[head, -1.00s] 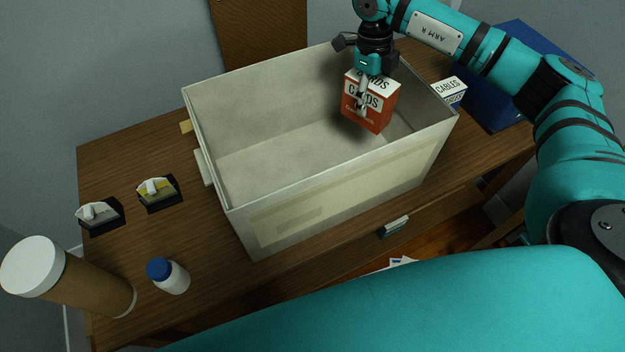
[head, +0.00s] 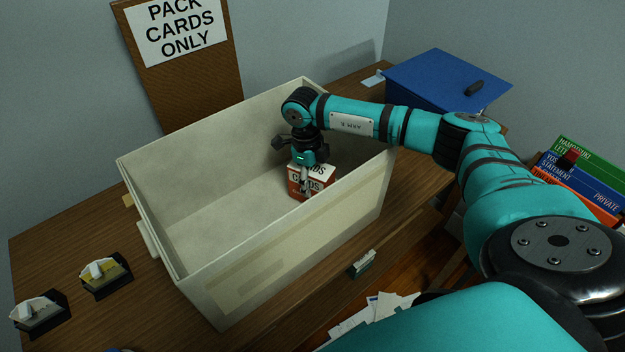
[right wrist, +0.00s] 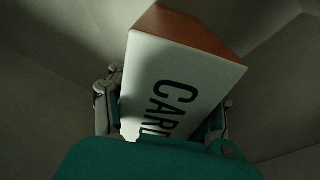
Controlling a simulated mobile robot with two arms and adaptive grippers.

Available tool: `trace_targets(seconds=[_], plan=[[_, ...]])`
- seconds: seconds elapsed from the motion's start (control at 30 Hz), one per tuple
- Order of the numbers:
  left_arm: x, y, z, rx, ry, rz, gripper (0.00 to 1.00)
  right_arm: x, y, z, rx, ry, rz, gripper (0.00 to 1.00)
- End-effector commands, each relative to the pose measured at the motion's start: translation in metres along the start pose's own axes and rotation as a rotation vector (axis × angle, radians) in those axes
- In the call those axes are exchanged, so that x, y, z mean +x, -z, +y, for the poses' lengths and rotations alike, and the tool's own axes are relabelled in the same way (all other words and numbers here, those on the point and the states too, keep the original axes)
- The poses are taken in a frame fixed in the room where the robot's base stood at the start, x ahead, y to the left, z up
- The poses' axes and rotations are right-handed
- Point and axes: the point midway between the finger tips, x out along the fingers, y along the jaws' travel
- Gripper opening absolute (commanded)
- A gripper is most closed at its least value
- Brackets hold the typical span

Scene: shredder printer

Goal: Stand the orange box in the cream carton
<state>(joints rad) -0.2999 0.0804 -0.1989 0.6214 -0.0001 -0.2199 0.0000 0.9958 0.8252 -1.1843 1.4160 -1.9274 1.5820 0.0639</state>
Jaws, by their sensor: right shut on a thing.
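The cream carton (head: 285,252) stands open on the wooden desk. The orange box (head: 297,188), with a white top lettered CARDS, is inside the carton toward its right end. It looks upright. My right gripper (head: 306,178) reaches down into the carton and is shut on the orange box. In the right wrist view the box (right wrist: 190,70) sits between the two fingers, white top toward the camera. I cannot tell whether its underside touches the carton floor. My left gripper is not in view.
A board with a PACK CARDS ONLY sign (head: 176,30) stands behind the carton. A blue box (head: 440,80) is at the back right. Two small dark holders, one with a yellow part (head: 106,276) and one grey (head: 40,313), sit left of the carton. Coloured binders (head: 580,180) are far right.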

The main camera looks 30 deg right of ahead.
Motion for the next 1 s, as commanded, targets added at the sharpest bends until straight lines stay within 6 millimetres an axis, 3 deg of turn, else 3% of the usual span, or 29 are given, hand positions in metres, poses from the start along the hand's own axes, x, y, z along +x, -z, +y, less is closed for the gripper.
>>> trace_targets(seconds=[0.37, 0.4, 0.57, 0.83, 1.0], plan=[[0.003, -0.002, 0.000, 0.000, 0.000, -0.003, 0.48, 0.007, -0.001, -0.001, 0.000, 0.001, -0.002, 0.14], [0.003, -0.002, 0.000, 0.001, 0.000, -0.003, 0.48, 0.006, -0.001, -0.001, 0.000, 0.001, -0.002, 0.54], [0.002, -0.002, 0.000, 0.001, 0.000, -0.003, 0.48, 0.006, -0.001, 0.000, 0.000, 0.001, -0.001, 0.74], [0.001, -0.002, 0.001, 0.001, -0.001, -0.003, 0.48, 0.004, -0.001, 0.000, 0.000, 0.001, -0.002, 0.74], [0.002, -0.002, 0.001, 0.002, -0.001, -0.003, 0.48, -0.010, -0.002, -0.001, 0.000, 0.003, -0.006, 0.74]])
